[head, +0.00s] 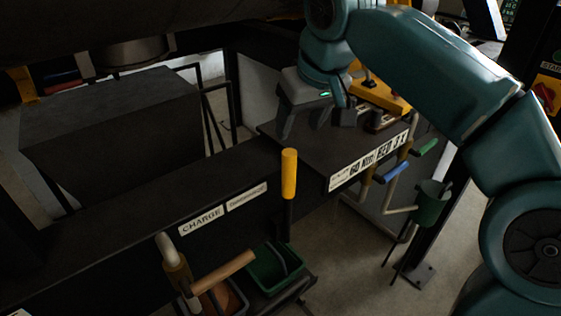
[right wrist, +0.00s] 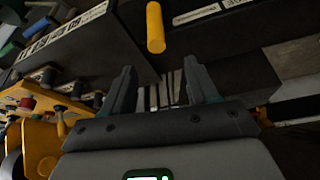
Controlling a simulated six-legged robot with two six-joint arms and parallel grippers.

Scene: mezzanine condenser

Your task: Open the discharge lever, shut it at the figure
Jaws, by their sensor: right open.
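The lever with a yellow grip (head: 289,162) stands upright on a dark stem at the front edge of the black bench, right of a white label (head: 246,197) that seems to read discharge. The yellow grip (right wrist: 155,27) also shows at the top of the right wrist view, beyond the fingertips. My right gripper (head: 316,124) is open and empty above the bench plate, behind and slightly right of the lever, not touching it. Its two fingers (right wrist: 161,84) are spread in the right wrist view. My left gripper is out of view.
A charge label (head: 202,220) is on the bench front. Below are a green bin (head: 275,264) and a wooden handle (head: 224,271). Blue (head: 397,168) and green handles (head: 426,147) and a green cup (head: 430,204) hang at right.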

